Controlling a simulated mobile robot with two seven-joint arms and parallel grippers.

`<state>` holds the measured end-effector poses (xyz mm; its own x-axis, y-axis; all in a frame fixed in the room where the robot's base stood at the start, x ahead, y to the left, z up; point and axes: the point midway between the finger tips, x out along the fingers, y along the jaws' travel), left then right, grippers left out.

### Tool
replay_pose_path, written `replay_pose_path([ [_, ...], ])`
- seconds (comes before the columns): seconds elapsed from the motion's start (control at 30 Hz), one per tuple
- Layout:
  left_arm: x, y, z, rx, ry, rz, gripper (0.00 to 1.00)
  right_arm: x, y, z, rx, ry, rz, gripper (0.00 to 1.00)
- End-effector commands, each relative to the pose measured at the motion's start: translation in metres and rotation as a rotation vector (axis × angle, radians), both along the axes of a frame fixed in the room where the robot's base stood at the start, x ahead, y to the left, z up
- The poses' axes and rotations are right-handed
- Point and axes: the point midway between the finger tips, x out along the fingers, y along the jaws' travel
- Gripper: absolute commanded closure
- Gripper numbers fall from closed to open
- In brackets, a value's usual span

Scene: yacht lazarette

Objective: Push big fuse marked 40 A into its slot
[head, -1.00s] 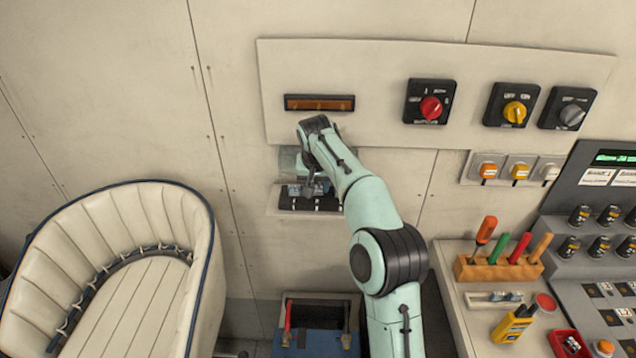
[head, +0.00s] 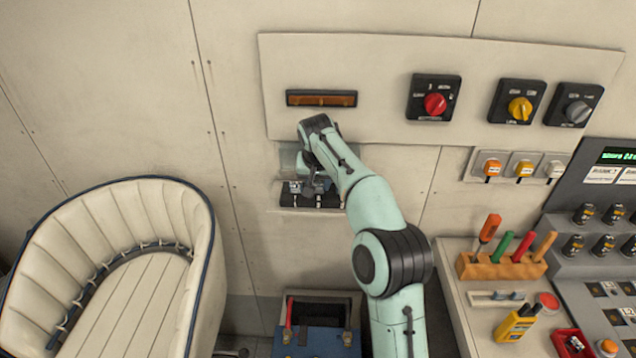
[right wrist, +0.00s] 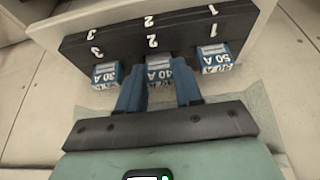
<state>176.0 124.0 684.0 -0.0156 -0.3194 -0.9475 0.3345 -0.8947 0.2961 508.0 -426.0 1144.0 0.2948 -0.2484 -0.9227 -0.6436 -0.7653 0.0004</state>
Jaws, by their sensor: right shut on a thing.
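The black fuse block (head: 329,201) is on the wall, below the amber strip; in the right wrist view the black fuse block (right wrist: 119,43) is numbered 1, 2, 3 upside down. The blue fuse marked 40 A (right wrist: 158,73) is at position 2, between my right gripper's fingers. My right gripper (right wrist: 158,92) is shut on it, one finger on each side. In the head view my right gripper (head: 317,183) is at the block, and the arm partly hides it. How deep the fuse sits cannot be told. My left gripper is not in view.
Blue fuses flank it: one marked 50 A (right wrist: 215,57) at position 1, another (right wrist: 106,74) at position 3. An amber strip (head: 321,99) and rotary switches (head: 434,98) are above. A cream seat (head: 110,270) is left, an open toolbox (head: 319,340) below, a workbench (head: 455,290) right.

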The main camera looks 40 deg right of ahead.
Motion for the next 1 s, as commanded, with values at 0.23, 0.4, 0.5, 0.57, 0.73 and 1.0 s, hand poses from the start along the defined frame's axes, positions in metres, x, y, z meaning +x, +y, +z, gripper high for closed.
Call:
replay_pose_path([
  [0.23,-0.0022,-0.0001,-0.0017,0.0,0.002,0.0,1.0,-0.0008,0.0004,-0.0002,-0.002,-0.005,-0.001,0.98],
  [0.4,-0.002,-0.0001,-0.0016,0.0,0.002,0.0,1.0,-0.0007,0.0006,-0.0001,-0.001,-0.004,0.0,0.98],
  [0.5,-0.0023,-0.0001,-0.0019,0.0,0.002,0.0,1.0,-0.0009,0.0006,-0.0011,-0.002,-0.004,0.0,0.98],
  [0.57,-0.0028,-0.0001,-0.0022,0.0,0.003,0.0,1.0,-0.001,0.0007,-0.0023,-0.001,-0.003,0.0,0.98],
  [0.73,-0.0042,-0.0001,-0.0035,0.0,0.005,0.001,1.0,-0.0011,0.0007,-0.0066,-0.001,-0.002,0.0,0.98],
  [1.0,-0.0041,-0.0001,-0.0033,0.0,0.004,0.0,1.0,-0.0009,0.0006,-0.0068,-0.001,-0.003,-0.001,0.36],
])
